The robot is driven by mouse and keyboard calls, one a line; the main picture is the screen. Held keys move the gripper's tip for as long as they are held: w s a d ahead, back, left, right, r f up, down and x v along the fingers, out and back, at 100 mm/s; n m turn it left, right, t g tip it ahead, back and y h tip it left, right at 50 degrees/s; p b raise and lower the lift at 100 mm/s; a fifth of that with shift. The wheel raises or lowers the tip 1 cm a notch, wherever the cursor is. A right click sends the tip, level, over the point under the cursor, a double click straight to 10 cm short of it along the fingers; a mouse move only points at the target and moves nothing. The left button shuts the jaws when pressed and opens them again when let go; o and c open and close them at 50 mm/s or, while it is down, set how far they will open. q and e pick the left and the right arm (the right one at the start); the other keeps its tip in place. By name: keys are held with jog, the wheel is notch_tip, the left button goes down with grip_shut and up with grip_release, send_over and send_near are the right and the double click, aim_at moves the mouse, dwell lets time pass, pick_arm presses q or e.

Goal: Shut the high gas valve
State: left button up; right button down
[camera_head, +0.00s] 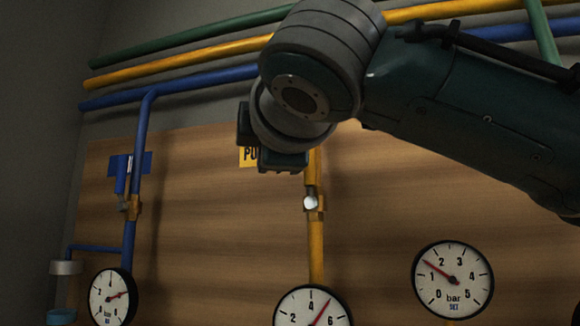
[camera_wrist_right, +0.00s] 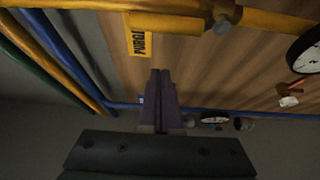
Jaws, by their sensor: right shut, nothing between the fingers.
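The yellow gas pipe's valve (camera_head: 312,203) sits on the vertical yellow pipe, below my right gripper (camera_head: 283,160), with a round silver knob facing out. In the wrist view the valve (camera_wrist_right: 222,20) is at the top. A thick yellow bar (camera_wrist_right: 165,22) runs from it along the pipe and looks like its lever. My right gripper's fingers (camera_wrist_right: 160,78) are shut, empty and apart from the lever. In the head view the gripper covers the upper part of the valve's pipe, and its fingertips are hidden. My left gripper is in neither view.
A yellow PURGE label (camera_wrist_right: 138,42) is beside the lever. A blue valve (camera_head: 130,207) with a blue handle is at the left. Round gauges (camera_head: 315,308) (camera_head: 453,279) sit low on the wooden board (camera_head: 220,230). Green, yellow and blue pipes (camera_head: 180,90) cross above.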

aim_at(310, 169)
jog(key=shift+d, duration=1.95)
